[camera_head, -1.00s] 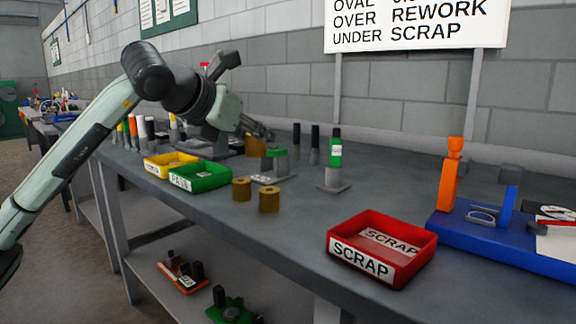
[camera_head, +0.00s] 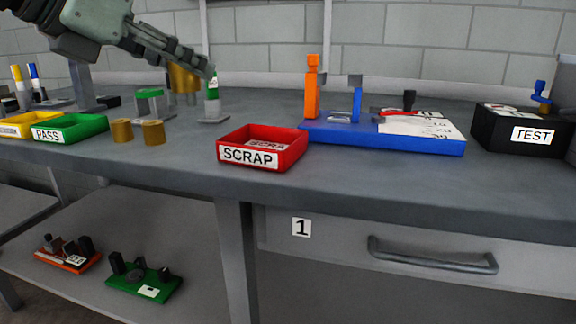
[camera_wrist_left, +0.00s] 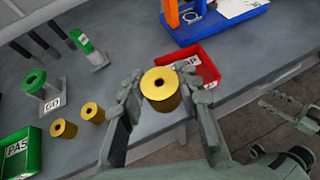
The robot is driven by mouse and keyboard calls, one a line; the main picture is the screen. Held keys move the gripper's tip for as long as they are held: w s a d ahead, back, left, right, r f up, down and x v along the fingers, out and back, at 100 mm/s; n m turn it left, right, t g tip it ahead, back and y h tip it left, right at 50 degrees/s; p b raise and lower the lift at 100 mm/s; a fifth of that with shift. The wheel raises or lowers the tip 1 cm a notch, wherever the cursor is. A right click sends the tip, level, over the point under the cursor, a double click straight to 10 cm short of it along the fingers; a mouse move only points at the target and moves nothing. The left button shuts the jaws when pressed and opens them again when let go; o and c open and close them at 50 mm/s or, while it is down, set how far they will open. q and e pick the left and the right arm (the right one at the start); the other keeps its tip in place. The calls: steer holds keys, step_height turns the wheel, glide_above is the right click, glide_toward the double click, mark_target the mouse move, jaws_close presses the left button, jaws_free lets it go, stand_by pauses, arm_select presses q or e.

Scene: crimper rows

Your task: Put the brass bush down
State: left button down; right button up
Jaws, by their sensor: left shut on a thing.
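My left gripper (camera_head: 190,62) is shut on a brass bush (camera_head: 184,78) and holds it above the bench, in front of the green-topped gauge in the head view. In the left wrist view the brass bush (camera_wrist_left: 161,90) sits between the two fingers, its bored end facing the camera. The red SCRAP tray (camera_head: 262,148) stands on the bench to the right of the held bush. Two more brass bushes (camera_head: 122,131) (camera_head: 153,132) stand on the bench beside the green PASS tray (camera_head: 70,129). What looks like my right gripper (camera_wrist_left: 292,112) shows at the wrist view's right; its jaws are unclear.
A blue fixture base (camera_head: 385,138) with an orange post stands right of the SCRAP tray. A black TEST box (camera_head: 522,131) is farther right. Gauges on stands (camera_head: 212,112) rise behind the trays. The bench front right of the SCRAP tray is clear.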

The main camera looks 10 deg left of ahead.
arm_select(q)
steer(key=shift+s+d, duration=0.3)
steer(key=shift+w+d+f, duration=0.15)
steer(key=shift+d+f, duration=0.05)
steer(key=shift+d, duration=0.1)
glide_toward(283, 138)
steer(key=w+r, duration=0.1)
steer(key=w+d+r, duration=0.1)
steer(key=w, duration=0.1)
steer(key=shift+w+r, duration=0.1)
steer(key=shift+w+d+f+b, duration=0.1)
steer(key=shift+f+b, duration=0.1)
steer(key=shift+b, duration=0.1)
step_height(283, 138, down, 4)
steer(key=shift+r+b, duration=0.25)
steer(key=shift+b, duration=0.1)
steer(key=shift+f, duration=0.1)
arm_select(e)
step_height(283, 138, up, 7)
steer(key=a+t+y, duration=0.1)
steer(key=a+t, duration=0.1)
steer(key=t, duration=0.1)
steer(key=shift+s+a+t+y, duration=0.25)
steer(key=shift+a+t+y, duration=0.05)
steer(key=shift+a+y, duration=0.1)
